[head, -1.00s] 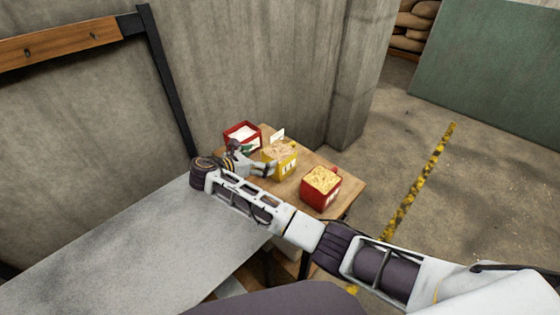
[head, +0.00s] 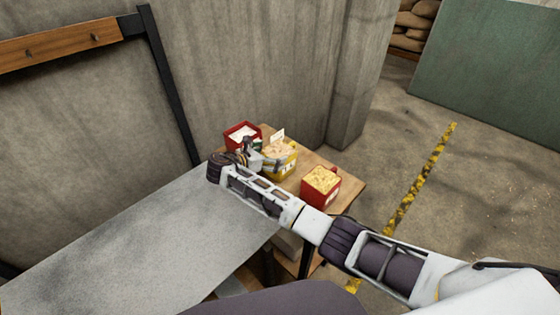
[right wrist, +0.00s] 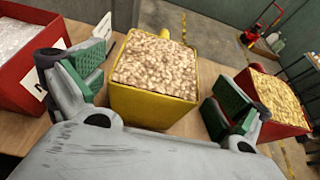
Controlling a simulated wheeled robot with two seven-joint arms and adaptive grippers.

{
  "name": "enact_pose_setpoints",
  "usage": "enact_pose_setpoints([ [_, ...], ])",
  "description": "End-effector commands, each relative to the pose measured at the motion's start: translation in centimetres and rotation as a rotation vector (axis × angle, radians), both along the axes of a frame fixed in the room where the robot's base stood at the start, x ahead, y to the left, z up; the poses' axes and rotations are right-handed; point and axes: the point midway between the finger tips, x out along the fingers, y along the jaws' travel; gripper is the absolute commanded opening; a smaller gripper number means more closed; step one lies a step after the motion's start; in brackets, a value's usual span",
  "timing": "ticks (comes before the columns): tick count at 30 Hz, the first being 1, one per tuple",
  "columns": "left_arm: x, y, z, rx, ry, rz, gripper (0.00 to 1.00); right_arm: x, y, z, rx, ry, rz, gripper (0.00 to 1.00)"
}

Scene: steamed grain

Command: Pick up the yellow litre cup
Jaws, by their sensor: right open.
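The yellow litre cup (head: 289,167) stands on a small wooden table, filled with pale grain, partly hidden by my right gripper in the head view. In the right wrist view the yellow cup (right wrist: 150,106) sits between the two green-padded fingers. My right gripper (right wrist: 160,92) is open, with one finger on either side of the cup and visible gaps between pads and walls. In the head view the right gripper (head: 260,157) is at the cup's left side. My left gripper is not in view.
A red container with white contents (head: 243,132) stands left of the cup, close to one finger. A red cup of yellow grain (head: 320,190) stands on the right. A white card (head: 278,135) shows behind the yellow cup. A grey tabletop (head: 140,240) lies at lower left.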

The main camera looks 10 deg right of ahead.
Motion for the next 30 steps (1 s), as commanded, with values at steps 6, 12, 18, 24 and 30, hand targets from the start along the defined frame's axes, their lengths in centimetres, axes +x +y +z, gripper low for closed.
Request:
enact_pose_setpoints([
  [6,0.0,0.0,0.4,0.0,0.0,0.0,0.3,1.3,-1.9,-0.7,0.0,0.0,-0.001,1.0],
  [12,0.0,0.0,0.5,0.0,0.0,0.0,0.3,1.7,-2.5,-1.0,0.001,0.0,0.0,1.0],
  [18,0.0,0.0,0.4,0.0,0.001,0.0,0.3,1.7,-2.5,-1.0,0.001,0.0,0.0,1.0],
  [24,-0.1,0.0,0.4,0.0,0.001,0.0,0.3,1.7,-2.5,-1.0,0.001,0.0,0.001,1.0],
  [30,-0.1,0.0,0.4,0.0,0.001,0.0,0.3,1.7,-2.5,-1.0,0.001,0.0,0.001,0.77],
])
